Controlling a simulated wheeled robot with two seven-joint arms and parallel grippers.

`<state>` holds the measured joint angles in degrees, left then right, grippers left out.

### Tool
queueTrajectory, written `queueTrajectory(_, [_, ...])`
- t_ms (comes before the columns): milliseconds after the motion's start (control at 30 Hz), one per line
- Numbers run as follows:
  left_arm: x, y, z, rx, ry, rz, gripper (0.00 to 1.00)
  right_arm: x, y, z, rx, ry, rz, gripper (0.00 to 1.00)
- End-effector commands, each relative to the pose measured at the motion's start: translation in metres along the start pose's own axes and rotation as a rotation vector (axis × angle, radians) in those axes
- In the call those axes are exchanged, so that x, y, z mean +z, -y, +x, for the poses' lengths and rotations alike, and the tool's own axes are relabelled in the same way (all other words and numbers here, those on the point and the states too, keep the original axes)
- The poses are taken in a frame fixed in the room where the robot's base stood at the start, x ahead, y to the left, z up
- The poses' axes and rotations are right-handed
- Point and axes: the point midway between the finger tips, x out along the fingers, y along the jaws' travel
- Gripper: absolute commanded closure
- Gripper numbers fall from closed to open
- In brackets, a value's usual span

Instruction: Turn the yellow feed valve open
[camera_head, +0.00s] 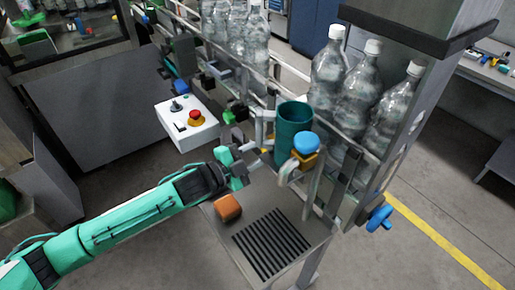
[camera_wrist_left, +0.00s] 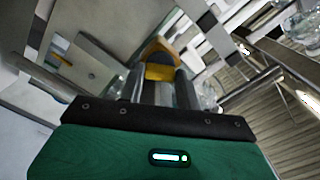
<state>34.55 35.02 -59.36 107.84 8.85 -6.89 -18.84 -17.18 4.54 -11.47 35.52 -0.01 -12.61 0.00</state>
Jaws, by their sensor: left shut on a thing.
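The yellow feed valve shows in the left wrist view as a yellow handle (camera_wrist_left: 158,72) with an orange-brown upper part, between my fingertips. My left gripper (camera_wrist_left: 160,85) is shut on this yellow handle. In the head view my left gripper (camera_head: 250,153) reaches in from the left beside the teal cylinder, above the grey stand. There the handle is mostly hidden by the gripper and the cylinder, so I cannot tell how far it is turned. My right gripper is not in view.
A teal cylinder (camera_head: 293,125) and a blue knob on a yellow block (camera_head: 306,145) stand right of the gripper. A white control box with a red button (camera_head: 195,118) is behind. An orange-brown block (camera_head: 227,208) lies on the stand (camera_head: 235,240). Large bottles (camera_head: 357,95) line the conveyor.

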Motion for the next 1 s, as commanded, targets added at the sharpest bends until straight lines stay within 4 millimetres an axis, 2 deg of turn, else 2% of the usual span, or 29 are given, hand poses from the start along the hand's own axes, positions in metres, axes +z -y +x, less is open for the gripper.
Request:
queueTrajectory(200, [0.000,0.000,0.000,0.002,0.002,-0.208,0.89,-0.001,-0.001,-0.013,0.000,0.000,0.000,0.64])
queueTrajectory(600, [0.000,0.000,0.000,0.001,0.001,-0.574,0.89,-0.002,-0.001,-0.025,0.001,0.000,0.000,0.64])
queueTrajectory(1000, [0.001,-0.001,0.000,0.001,0.002,-0.813,0.89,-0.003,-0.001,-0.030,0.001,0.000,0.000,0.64])
